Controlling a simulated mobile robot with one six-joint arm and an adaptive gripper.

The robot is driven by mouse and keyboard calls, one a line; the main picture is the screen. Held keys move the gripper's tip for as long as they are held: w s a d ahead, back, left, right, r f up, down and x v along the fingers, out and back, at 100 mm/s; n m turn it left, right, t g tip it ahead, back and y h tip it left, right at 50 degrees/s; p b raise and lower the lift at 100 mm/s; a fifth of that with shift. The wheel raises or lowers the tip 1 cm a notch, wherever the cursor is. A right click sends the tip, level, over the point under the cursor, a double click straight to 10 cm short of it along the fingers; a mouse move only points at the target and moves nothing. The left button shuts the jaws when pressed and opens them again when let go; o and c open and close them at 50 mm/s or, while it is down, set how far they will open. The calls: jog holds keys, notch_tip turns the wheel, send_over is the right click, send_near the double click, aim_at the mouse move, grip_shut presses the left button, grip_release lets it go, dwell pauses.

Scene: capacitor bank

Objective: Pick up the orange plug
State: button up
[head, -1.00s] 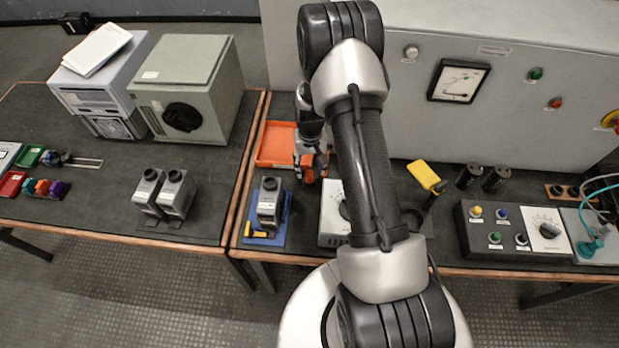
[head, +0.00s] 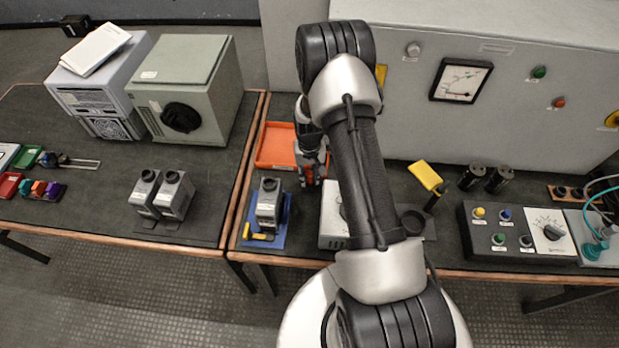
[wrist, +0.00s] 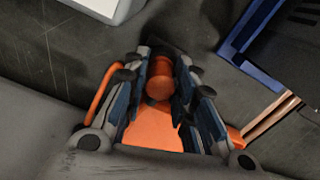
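The orange plug (wrist: 159,82) shows in the wrist view as a rounded orange piece between my gripper's fingers. A wider orange area lies below it, nearer the palm. My gripper (wrist: 163,70) has its fingertips close together, one on each side of the plug, and looks shut on it. In the head view my gripper (head: 312,174) is low over the bench, beside the right edge of the orange tray (head: 275,146). The plug is mostly hidden there by the gripper and arm. Whether it touches the bench cannot be told.
A blue mat (head: 281,237) with a grey block stands in front of the tray. A pale box with a dial (head: 332,222) is right of it, partly behind my arm. A yellow-headed tool (head: 425,176) stands farther right. The grey cabinet (head: 405,125) rises behind.

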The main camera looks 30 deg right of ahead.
grip_shut()
